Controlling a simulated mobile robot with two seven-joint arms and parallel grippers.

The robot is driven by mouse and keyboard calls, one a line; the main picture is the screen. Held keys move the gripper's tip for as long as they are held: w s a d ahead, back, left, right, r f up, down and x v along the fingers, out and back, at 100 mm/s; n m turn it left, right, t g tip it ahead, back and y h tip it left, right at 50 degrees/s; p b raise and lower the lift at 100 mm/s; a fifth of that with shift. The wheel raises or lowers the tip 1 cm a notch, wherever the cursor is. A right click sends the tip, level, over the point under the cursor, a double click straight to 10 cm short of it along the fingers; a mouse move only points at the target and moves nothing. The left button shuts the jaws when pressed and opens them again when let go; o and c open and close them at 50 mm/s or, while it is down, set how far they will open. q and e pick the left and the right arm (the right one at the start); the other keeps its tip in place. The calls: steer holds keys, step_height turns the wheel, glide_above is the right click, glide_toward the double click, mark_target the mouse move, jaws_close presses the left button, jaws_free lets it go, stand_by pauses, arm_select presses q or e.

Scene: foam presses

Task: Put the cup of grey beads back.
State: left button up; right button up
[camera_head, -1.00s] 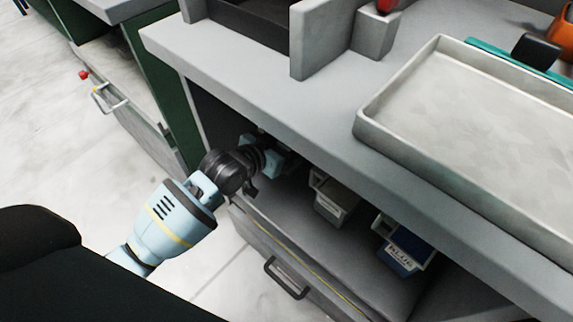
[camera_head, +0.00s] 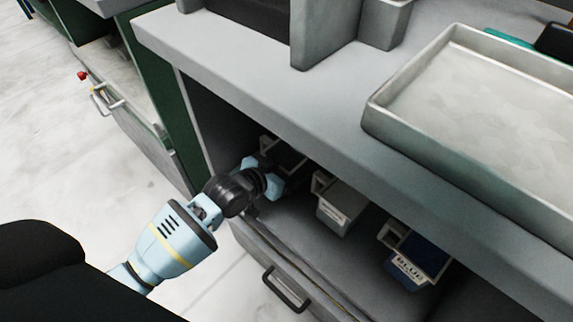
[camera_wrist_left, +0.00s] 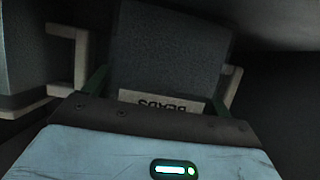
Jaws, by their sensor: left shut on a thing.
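A dark grey cup (camera_wrist_left: 170,45) with a pale label reading "BEADS", upside down in the left wrist view, is between the fingers of my left gripper (camera_wrist_left: 158,88). The gripper is shut on it. In the head view, my left gripper (camera_head: 272,178) reaches into the shelf space under the counter. The cup (camera_head: 288,156) shows only partly there, dark with a pale handle, behind the gripper. I cannot tell whether its base touches the shelf. Its contents are hidden. My right gripper is not in view.
A grey container (camera_head: 336,214) with a pale label stands on the shelf to the right, and a blue container (camera_head: 412,268) labelled "BLUE" stands farther right. The counter (camera_head: 250,85) overhangs the shelf closely. A metal tray (camera_head: 378,122) lies on top. A drawer handle (camera_head: 286,290) sticks out below.

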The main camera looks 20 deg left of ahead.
arm_select(q)
steer(key=shift+f, duration=0.15)
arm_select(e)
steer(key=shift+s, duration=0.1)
arm_select(q)
steer(key=o, duration=0.9)
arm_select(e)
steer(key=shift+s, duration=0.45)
arm_select(q)
steer(key=p+v, duration=0.4)
steer(key=v, duration=0.8)
steer(key=shift+r, duration=0.2)
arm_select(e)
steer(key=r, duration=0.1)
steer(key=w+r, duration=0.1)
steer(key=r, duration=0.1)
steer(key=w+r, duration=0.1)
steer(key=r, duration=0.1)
arm_select(q)
steer(key=shift+p, duration=0.3)
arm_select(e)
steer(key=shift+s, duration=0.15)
